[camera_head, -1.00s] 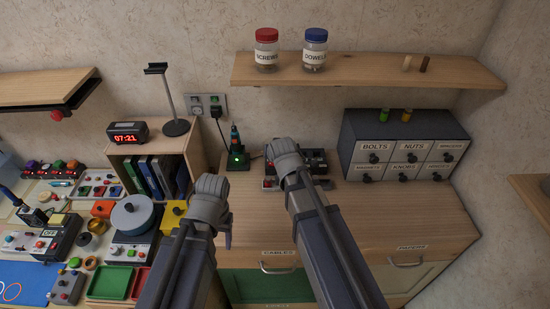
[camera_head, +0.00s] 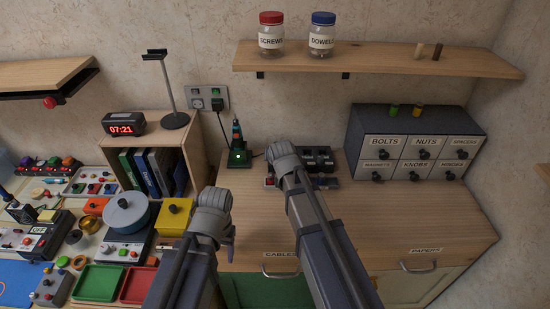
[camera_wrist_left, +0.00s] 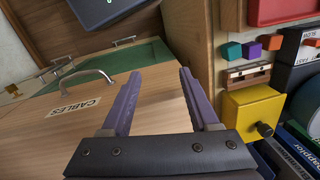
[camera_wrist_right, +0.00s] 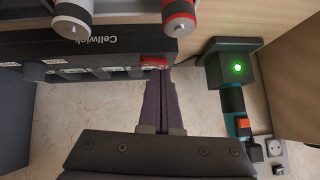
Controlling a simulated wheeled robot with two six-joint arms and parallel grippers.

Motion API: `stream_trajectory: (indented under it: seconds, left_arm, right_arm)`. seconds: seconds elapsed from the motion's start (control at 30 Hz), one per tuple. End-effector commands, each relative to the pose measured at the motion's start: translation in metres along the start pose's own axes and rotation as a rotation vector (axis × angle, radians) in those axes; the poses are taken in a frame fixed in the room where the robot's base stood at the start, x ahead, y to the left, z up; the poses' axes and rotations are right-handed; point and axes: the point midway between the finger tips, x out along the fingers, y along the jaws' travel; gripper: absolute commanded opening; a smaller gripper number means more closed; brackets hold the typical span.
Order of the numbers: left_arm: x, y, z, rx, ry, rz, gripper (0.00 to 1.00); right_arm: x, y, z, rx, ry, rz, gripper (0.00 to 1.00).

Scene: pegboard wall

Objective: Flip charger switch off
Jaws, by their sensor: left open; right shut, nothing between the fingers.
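The black charger (camera_head: 318,158) stands on the cabinet top against the wall, partly hidden behind my right wrist in the head view. In the right wrist view the charger (camera_wrist_right: 105,45) carries the word Cellwick and a red switch (camera_wrist_right: 153,61) on its near edge. My right gripper (camera_wrist_right: 161,78) is shut and empty, its tips close to the red switch; I cannot tell whether they touch. Two battery-like cylinders, one grey (camera_wrist_right: 73,18) and one red (camera_wrist_right: 178,14), show by the charger. My left gripper (camera_wrist_left: 157,75) is open and empty above the cabinet front.
A dock with a green light (camera_head: 238,157) stands just left of the charger, holding a teal and orange tool. Labelled drawers (camera_head: 414,145) stand to the right. A shelf (camera_head: 380,62) with jars hangs above. The cabinet top (camera_head: 400,215) is clear at the front right.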

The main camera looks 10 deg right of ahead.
Motion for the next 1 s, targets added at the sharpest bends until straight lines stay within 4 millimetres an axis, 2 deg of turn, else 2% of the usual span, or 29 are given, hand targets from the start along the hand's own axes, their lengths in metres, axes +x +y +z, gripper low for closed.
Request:
stream_trajectory:
  seconds: [0.17, 0.47, 1.0]
  left_arm:
    - [0.011, 0.001, -0.001, 0.0, 0.0, 0.0, 0.61]
    - [0.007, 0.001, 0.0, 0.0, 0.0, 0.0, 0.61]
    - [0.005, 0.001, 0.0, 0.0, 0.0, 0.0, 0.61]
  right_arm:
    - [0.009, -0.003, 0.008, -0.001, 0.0, -0.001, 0.0]
    - [0.005, -0.001, 0.007, 0.002, -0.006, 0.0, 0.0]
    - [0.002, 0.015, 0.003, 0.0, -0.005, 0.004, 0.0]
